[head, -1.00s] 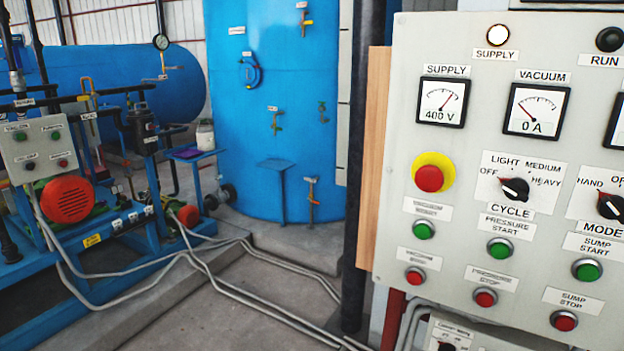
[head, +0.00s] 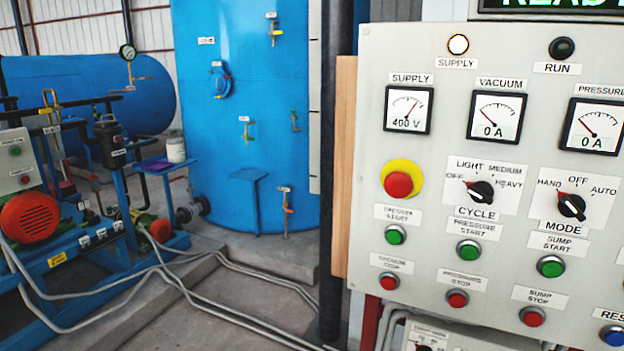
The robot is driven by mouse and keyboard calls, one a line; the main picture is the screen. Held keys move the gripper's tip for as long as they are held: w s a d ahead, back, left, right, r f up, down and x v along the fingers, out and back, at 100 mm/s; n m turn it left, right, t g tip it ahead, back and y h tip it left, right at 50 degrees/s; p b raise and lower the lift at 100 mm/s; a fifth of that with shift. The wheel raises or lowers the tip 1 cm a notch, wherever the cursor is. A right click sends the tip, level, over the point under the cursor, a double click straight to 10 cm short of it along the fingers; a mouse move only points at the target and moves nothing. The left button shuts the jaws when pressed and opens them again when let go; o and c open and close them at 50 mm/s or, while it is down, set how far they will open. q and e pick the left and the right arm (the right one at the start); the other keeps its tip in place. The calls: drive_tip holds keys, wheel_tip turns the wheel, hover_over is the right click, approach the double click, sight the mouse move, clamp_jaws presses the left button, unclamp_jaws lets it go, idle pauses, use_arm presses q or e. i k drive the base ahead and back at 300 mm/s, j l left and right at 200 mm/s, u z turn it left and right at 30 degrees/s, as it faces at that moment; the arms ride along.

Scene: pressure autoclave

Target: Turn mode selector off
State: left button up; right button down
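The mode selector (head: 571,206) is a black rotary knob on a white label plate, at the right of the grey control panel (head: 350,205) in the head view. HAND is printed at its upper left, OFF above it and AUTO at its upper right. Its pale mark runs slanted, upper left to lower right; the knob looks turned off the upright OFF position, seemingly toward HAND, but the mark is too small to be sure. Neither of my grippers is in view, and nothing covers the knob.
The cycle selector (head: 480,192) sits left of the mode selector, with a red emergency button (head: 398,184) beyond it. Green sump start (head: 551,266) and red sump stop (head: 532,316) buttons are below. Gauges line the panel above. Blue tanks and pipework stand at left.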

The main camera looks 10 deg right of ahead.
sight(571, 205)
drive_tip(key=z, duration=1.45)
